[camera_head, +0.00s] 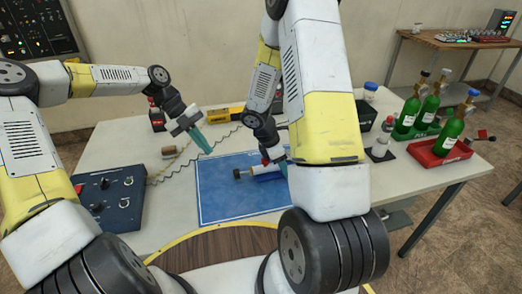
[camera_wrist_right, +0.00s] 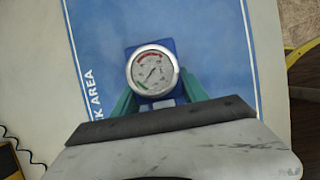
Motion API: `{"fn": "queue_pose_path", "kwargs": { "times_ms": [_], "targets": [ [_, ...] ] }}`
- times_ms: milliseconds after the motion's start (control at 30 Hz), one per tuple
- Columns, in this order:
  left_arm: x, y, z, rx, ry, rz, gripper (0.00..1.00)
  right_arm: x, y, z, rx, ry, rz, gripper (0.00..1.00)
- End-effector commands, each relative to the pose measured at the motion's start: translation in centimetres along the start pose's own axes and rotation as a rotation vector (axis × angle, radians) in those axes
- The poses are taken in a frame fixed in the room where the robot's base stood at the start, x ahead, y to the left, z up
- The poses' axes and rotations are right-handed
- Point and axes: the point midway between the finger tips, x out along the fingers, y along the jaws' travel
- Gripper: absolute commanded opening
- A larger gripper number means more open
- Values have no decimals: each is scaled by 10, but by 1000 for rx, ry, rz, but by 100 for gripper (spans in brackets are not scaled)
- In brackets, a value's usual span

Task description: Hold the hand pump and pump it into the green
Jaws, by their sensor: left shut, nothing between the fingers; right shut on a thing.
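The hand pump (camera_head: 265,170) lies over the blue work mat (camera_head: 222,199) in the head view, a pale cylinder with a dark knob at its left end. In the right wrist view its blue body carries a round gauge (camera_wrist_right: 152,71) with a red band at the top and a green band at the lower left. The needle is too small to read surely. My right gripper (camera_head: 282,165) is shut on the pump; its teal fingers are on either side of the blue body. My left gripper (camera_head: 201,142) is shut and empty, above and left of the pump.
A dark blue control box (camera_head: 108,197) with a coiled cord stands at the table's left. Green bottles in a green tray and a red tray (camera_head: 437,155) stand at the right. A yellow case (camera_head: 226,115) lies at the back. The mat's lower part is clear.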

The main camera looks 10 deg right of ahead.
Motion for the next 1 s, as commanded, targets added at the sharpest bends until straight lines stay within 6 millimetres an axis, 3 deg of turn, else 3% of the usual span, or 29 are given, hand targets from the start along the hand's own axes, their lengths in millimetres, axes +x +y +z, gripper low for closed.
{"fn": "queue_pose_path", "kwargs": {
  "times_ms": [467,500,600,1000],
  "targets": [
    [0,0,0,0,0,0,0,0,0,0,0,-1,0,0],
    [0,0,0,0,0,0,0,0,0,0,0,-1,0,59],
    [0,0,0,0,0,0,0,0,0,0,0,-1,0,76],
    [0,0,0,0,0,0,0,-7,1,0,1,0,2,76]
  ]
}}
